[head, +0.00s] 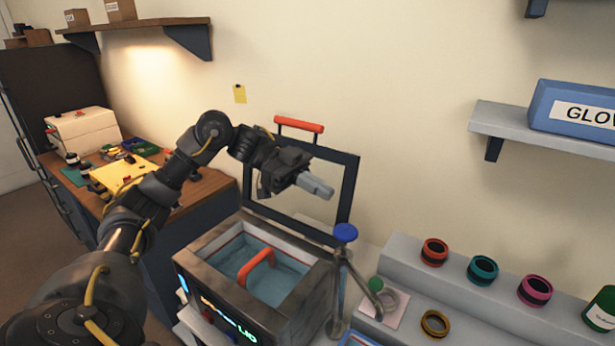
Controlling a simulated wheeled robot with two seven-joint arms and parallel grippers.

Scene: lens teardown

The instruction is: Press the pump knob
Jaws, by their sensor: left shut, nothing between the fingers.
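A round blue knob (345,232) tops a grey metal stand with splayed legs, right of an open tank; I take it as the pump knob, though no label shows. My left gripper (318,187) is shut and empty, up and to the left of the blue knob and apart from it. It hangs in front of the tank's raised lid (347,200), a dark frame with a red handle. The grey tank (205,262) holds bluish liquid and a red handle inside, and its lit front panel is partly readable as "LID". My right gripper is not in view.
A stepped grey rack (455,302) at right carries coloured rings and a green jar (603,308). A wall shelf (497,122) holds a blue glove box (572,112). A cluttered wooden bench stands at left.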

